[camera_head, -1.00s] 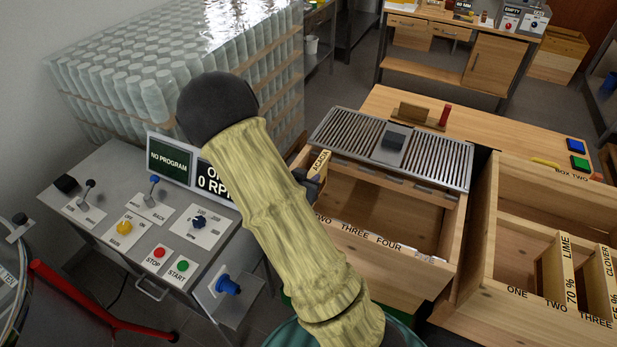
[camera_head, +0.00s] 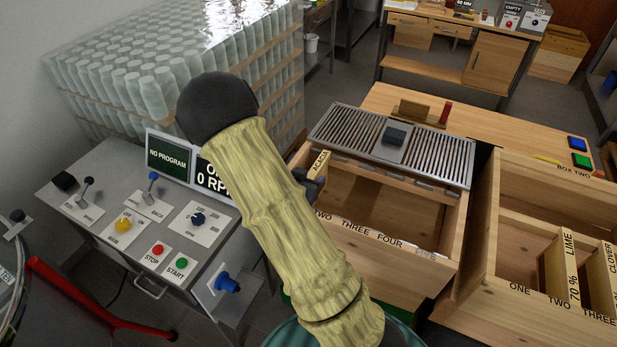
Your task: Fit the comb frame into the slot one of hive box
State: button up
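The comb frame (camera_head: 319,163), a wooden bar marked ACACIA, shows at the left end of the near hive box (camera_head: 385,268). Most of it is hidden behind my arm. I cannot tell whether it sits in a slot or is held above. The box's front rim reads TWO, THREE, FOUR and a faint FIVE. The place for slot one is hidden by my arm. A dark part of my gripper (camera_head: 311,186) shows beside the ACACIA bar, at its lower end. Its fingertips are hidden, so its grip is unclear.
A slatted metal grid (camera_head: 440,160) with a dark block lies across the box's back. Box two (camera_head: 510,268) stands right, with LIME and CLOVER frames. A control panel (camera_head: 130,222) reading NO PROGRAM and 0 RPM stands left. Stacked jars (camera_head: 140,85) stand behind it.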

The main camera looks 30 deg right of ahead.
jog(key=shift+a, duration=0.15)
jog(key=shift+s+a+r, duration=0.1)
jog(key=shift+s+a, duration=0.1)
jog(key=v, duration=1.6)
jog(key=shift+s+a+b, duration=0.2)
jog(key=shift+b, duration=0.2)
jog(key=w+a+f+n+y, duration=0.1)
jog(key=w+a+n+y, duration=0.1)
jog(key=a+n+y, duration=0.55)
jog(key=s+d+r+n+g+y, duration=0.1)
jog(key=s+d+n+g+y, duration=0.1)
jog(key=s+d+g, duration=0.3)
jog(key=s+d+n, duration=0.1)
jog(key=s, duration=0.3)
jog(key=shift+s+d, duration=0.2)
jog(key=shift+s, duration=0.15)
